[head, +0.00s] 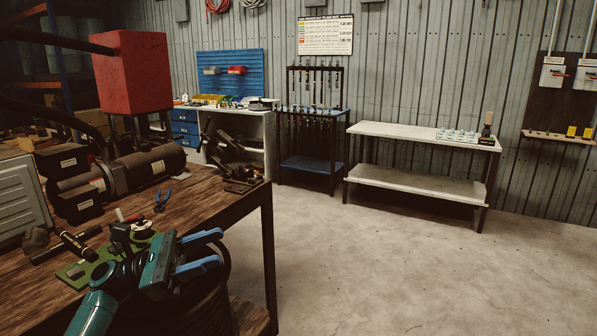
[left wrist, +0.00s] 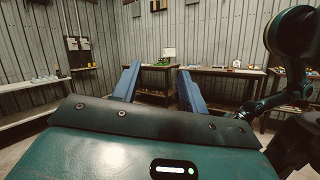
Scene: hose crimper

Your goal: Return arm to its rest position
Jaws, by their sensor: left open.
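My left gripper (head: 212,252) is at the lower left of the head view, over the front right part of the wooden workbench (head: 222,205). Its two blue fingers are apart, with nothing visible between them. They point right in the head view. In the left wrist view the same gripper (left wrist: 158,84) has its fingers spread, with only the room behind showing between them. My right gripper does not show in the head view. A dark and teal arm part of mine shows at the right of the left wrist view.
The workbench holds a hammer (head: 78,245), blue-handled pliers (head: 162,200), a green mat (head: 75,272) and a dark cylindrical machine (head: 152,168). A dark coiled hose (head: 212,310) is right below the gripper. The concrete floor (head: 380,265) to the right is clear, up to a white shelf table (head: 400,133).

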